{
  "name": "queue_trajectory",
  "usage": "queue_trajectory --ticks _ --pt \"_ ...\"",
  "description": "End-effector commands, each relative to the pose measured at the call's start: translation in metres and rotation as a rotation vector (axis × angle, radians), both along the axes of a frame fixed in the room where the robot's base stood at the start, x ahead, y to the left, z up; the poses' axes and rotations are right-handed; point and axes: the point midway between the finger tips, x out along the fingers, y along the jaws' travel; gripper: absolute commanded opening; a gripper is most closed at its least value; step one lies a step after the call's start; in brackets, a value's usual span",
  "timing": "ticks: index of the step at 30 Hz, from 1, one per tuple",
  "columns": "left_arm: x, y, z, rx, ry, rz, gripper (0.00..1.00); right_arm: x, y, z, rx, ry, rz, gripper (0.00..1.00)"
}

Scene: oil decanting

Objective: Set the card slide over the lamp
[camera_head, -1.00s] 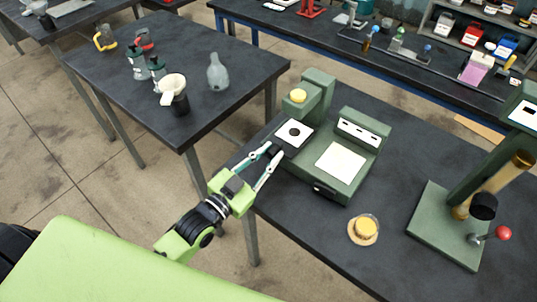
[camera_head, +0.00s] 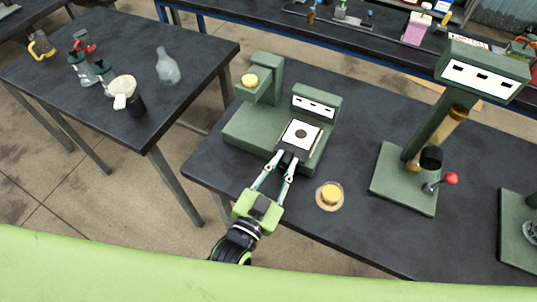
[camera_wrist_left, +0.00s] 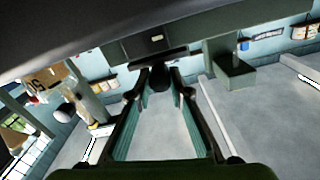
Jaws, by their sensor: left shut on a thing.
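The card slide (camera_head: 301,134) is a white square with a round mark at its middle. My left gripper (camera_head: 287,160) is shut on its near edge by a dark tab. The card is over the lamp area of the green bench device (camera_head: 250,130); the pale lit panel is mostly hidden beneath it. I cannot tell whether the card touches the panel or hovers. In the left wrist view, the fingers (camera_wrist_left: 160,80) close on a dark piece in front of the device. My right gripper is not in view.
A yellow disc on a round base (camera_head: 330,195) sits right of my arm. A green stand with a red-knobbed lever (camera_head: 405,180) is further right. Another table (camera_head: 190,45) holds a flask (camera_head: 167,67).

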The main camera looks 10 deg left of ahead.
Motion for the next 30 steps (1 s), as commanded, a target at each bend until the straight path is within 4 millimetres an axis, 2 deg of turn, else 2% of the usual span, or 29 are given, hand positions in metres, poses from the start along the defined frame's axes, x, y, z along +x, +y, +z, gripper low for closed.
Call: queue_trajectory --ticks 12,13,15,25,30 --pt "-0.002 -0.006 0.0 -0.001 0.0 -0.003 0.0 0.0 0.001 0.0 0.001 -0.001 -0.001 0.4" --pt "-0.002 -0.006 0.0 -0.001 0.0 -0.003 0.24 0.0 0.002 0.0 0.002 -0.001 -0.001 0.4" --pt "-0.002 -0.006 0.0 -0.001 0.0 -0.003 0.36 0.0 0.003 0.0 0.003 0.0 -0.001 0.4" --pt "-0.003 -0.004 0.0 0.0 0.0 0.0 0.36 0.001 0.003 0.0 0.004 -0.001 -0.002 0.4" --pt "-0.019 0.002 -0.001 0.001 0.002 -0.001 0.36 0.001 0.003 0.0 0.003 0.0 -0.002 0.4"
